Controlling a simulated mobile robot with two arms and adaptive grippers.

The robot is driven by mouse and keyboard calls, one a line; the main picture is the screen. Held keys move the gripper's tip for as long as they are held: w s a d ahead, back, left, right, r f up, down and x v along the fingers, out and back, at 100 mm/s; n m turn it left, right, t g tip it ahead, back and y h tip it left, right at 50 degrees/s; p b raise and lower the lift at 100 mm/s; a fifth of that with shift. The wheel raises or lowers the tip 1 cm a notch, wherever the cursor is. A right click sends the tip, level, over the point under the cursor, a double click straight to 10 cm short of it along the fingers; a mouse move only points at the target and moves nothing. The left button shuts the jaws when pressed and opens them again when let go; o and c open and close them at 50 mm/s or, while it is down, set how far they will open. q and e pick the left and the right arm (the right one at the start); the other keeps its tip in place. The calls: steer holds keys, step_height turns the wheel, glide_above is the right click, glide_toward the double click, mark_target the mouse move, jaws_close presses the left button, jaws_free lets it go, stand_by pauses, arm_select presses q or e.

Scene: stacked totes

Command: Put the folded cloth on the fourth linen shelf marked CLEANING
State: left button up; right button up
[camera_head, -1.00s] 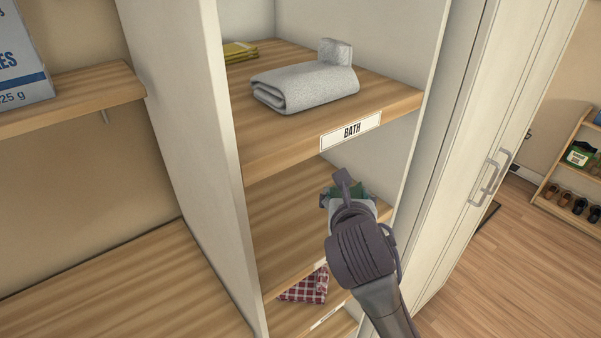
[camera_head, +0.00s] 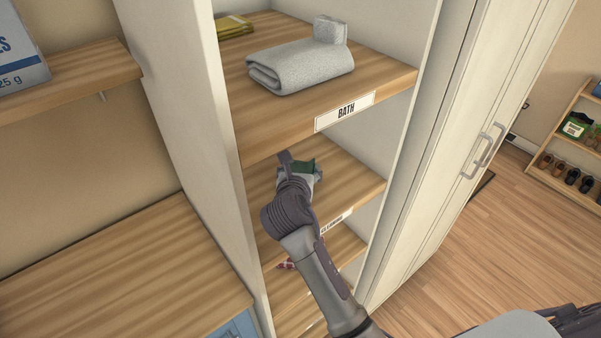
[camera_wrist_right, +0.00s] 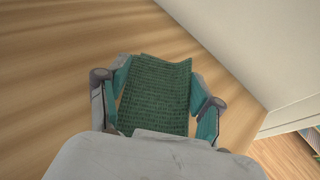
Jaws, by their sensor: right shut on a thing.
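The folded cloth, dark green and ribbed, shows between the fingers of my right gripper (camera_wrist_right: 158,104) in the right wrist view (camera_wrist_right: 156,92). In the head view only a small green corner of the cloth (camera_head: 307,166) shows past my right gripper (camera_head: 300,175). The right gripper is shut on the cloth, over the shelf board (camera_head: 345,176) just below the BATH shelf. I cannot tell whether the cloth touches the board. That shelf's label (camera_head: 337,222) is partly hidden by my arm and too small to read. My left gripper is not in view.
The BATH shelf (camera_head: 270,128) above holds a folded grey towel (camera_head: 300,65), a small grey cloth (camera_head: 331,30) and a yellow cloth (camera_head: 232,26). A red checked cloth (camera_head: 285,264) lies on a shelf below. White cabinet walls (camera_head: 190,110) bound the shelves.

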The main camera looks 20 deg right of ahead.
steer(key=shift+f, duration=0.8)
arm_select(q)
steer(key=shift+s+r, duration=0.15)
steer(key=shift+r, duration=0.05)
arm_select(e)
steer(key=shift+f, duration=0.1)
steer(key=shift+f, duration=0.1)
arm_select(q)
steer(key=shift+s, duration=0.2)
arm_select(e)
steer(key=o, duration=1.1)
steer(key=shift+o, duration=0.2)
steer(key=p+v, duration=0.2)
steer(key=shift+s+a+r, duration=0.1)
steer(key=shift+s+r, duration=0.05)
steer(key=shift+r, duration=0.25)
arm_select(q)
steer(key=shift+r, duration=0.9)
arm_select(e)
steer(key=v, duration=0.9)
steer(key=shift+s+a+f, duration=0.1)
steer(key=shift+s+a, duration=0.05)
steer(key=shift+s, duration=0.15)
steer(key=shift+f, duration=0.1)
